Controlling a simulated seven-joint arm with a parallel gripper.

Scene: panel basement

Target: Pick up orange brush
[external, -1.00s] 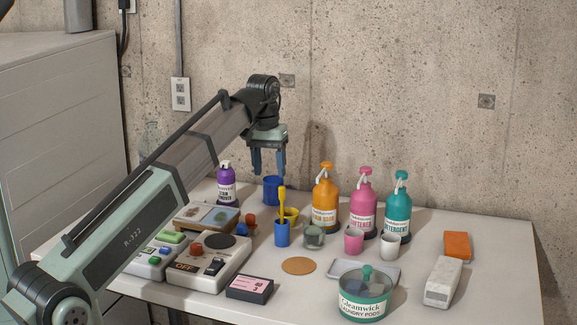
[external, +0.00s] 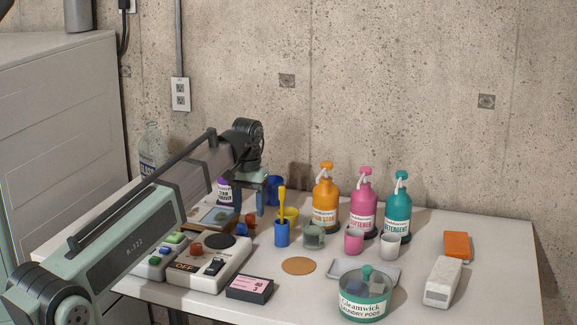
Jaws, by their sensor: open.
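A small orange-red, round-topped piece (external: 250,220) stands on the table right of a shallow tray; it looks like the orange brush, but it is too small to be certain. A similar blue piece (external: 240,229) stands just left and in front of it. My gripper (external: 261,198) points down close to the orange piece, with its blue fingers at or just above it. It is open, with nothing seen between the fingers. The fingertips overlap the background and one finger is hard to separate from the blue cup (external: 275,183) behind.
A purple bottle (external: 224,191) and tray (external: 205,220) are left; a control box (external: 222,262) is in front.

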